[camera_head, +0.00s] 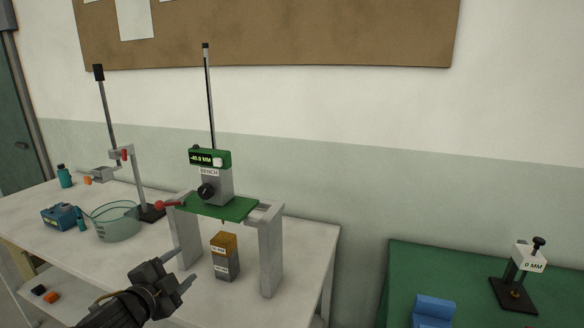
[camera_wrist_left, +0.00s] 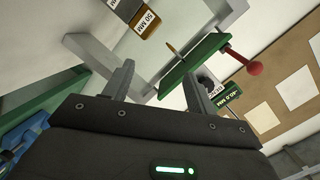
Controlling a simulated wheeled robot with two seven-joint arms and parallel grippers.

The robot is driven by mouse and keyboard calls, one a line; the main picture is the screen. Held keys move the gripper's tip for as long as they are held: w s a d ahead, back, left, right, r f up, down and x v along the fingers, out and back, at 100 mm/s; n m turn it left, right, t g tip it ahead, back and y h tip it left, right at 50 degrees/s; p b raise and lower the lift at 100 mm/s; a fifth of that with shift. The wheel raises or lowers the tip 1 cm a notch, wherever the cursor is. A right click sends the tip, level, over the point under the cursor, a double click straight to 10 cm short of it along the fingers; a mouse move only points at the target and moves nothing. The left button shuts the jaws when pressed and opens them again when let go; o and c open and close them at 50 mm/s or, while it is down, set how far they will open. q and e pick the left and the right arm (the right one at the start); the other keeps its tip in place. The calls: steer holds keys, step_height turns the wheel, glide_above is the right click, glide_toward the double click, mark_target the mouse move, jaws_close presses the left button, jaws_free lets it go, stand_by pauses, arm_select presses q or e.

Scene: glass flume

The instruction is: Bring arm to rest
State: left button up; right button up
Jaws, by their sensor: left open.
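My left gripper (camera_head: 187,269) is open and empty in front of the bench gauge's grey frame. In the left wrist view its two fingers (camera_wrist_left: 157,83) stand apart with nothing between them. The gauge's green plate (camera_head: 222,207) lies across the frame, and the grey gauge body (camera_head: 216,184) with a lit green display (camera_head: 209,158) stands on it. A red-knobbed lever (camera_head: 166,204) sticks out to the left. Beneath the plate, a stacked block (camera_head: 224,257), brown on top and grey below, stands upright on the white table. My right gripper is not in view.
A clear bowl (camera_head: 115,222), a blue box (camera_head: 60,216), a teal bottle (camera_head: 64,176) and a stand with a tall rod (camera_head: 138,180) occupy the white table's left part. A green table (camera_head: 450,268) at right holds a small gauge labelled 0 MM (camera_head: 527,258) and a blue block (camera_head: 433,311).

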arm_select(q)
steer(key=s+d+f+n+g+y, duration=0.15)
steer(key=s+f+n+g, duration=0.45)
steer(key=s+f, duration=0.9)
steer(key=s+d+f+n+g+y, duration=0.1)
steer(key=s+f+n+g, duration=0.2)
steer(key=s+f, duration=0.45)
steer(key=s+f+n+g, duration=0.3)
steer(key=s+f, duration=0.2)
steer(key=s, duration=0.6)
step_height(320, 180, down, 27)
steer(key=s+g, duration=0.1)
steer(key=s, duration=0.1)
steer(key=s+a+f+g, duration=0.1)
steer(key=s+a+f, duration=0.1)
steer(key=s+f, duration=1.2)
steer(key=shift+s+a+f+g, duration=0.3)
steer(key=shift+s+f, duration=0.1)
steer(key=shift+s, duration=0.4)
